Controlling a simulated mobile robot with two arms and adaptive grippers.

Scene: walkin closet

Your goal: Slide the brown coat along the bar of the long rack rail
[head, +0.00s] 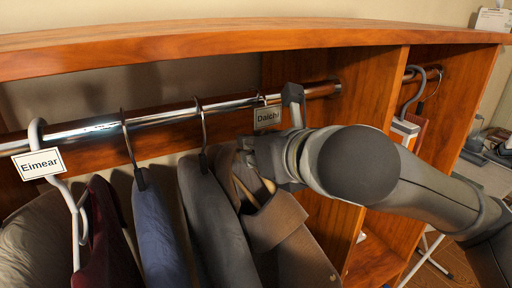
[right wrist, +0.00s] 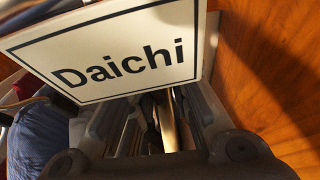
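The brown coat (head: 287,232) hangs at the right end of the row, below the chrome bar of the long rack rail (head: 165,117). A "Daichi" tag (head: 267,117) hangs from the bar just above it. My right gripper (head: 247,152) is at the coat's collar and hanger, coming in from the right. In the right wrist view the tag (right wrist: 110,55) covers the fingertips. A tan strip, likely the hanger (right wrist: 167,122), shows between the fingers. I cannot tell whether they are closed on it. My left gripper is not in view.
A grey garment (head: 215,225), a blue one (head: 158,225) and a maroon one (head: 108,235) hang to the left. An "Eimear" tag (head: 38,163) hangs further left. A wooden panel (head: 375,90) closes the bar's right end. A second rail with hangers (head: 413,92) lies beyond it.

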